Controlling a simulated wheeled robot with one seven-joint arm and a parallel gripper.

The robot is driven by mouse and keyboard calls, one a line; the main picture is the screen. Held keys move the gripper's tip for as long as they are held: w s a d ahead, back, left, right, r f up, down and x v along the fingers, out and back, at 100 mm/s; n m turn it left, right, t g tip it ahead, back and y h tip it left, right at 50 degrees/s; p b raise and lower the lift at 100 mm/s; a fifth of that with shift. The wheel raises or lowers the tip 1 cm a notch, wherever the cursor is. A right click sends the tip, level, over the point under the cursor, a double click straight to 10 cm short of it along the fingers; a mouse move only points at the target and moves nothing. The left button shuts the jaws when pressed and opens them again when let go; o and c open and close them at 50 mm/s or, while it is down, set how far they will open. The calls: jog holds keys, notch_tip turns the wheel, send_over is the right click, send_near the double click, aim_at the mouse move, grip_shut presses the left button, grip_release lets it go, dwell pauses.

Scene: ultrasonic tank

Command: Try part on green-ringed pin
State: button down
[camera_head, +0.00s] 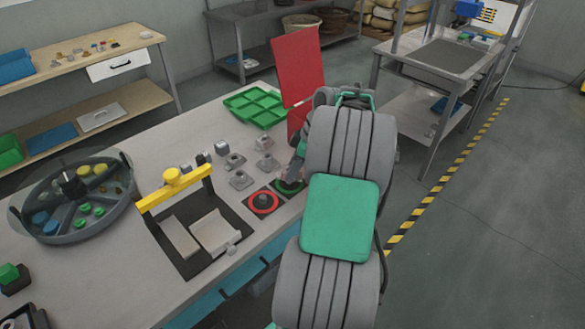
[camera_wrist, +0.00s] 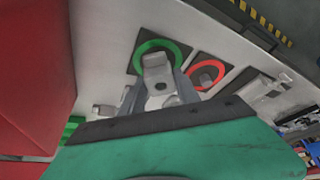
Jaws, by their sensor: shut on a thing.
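My gripper (camera_wrist: 160,91) is shut on a grey metal part (camera_wrist: 155,64), which shows a dark round hole. In the wrist view the part overlaps the green-ringed spot (camera_wrist: 144,50) and hides its middle, so its pin cannot be seen. I cannot tell whether the part touches the pin or is above it. In the head view the green ring (camera_head: 288,188) is partly covered by my gripper (camera_head: 298,172). The red-ringed pin (camera_head: 263,201) stands beside it; its red ring (camera_wrist: 222,72) also shows in the wrist view.
Several grey parts (camera_head: 240,180) lie left of the rings. A green tray (camera_head: 257,106) is behind them and an upright red panel (camera_head: 299,65) stands near my arm. A yellow-handled fixture (camera_head: 172,178) and a round divided tank (camera_head: 45,238) are at left.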

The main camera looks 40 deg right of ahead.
jog(key=shift+f+b, duration=0.3)
jog(key=shift+f, duration=0.15)
dwell(1.0)
jog(key=shift+r, duration=0.1)
jog(key=shift+r+p, duration=0.4)
jog(key=shift+r, duration=0.1)
jog(key=shift+f, duration=0.15)
jog(key=shift+f+b, duration=0.45)
jog(key=shift+b, duration=0.1)
dwell(1.2)
jog(key=shift+r+p, duration=0.9)
jog(key=shift+r, duration=0.35)
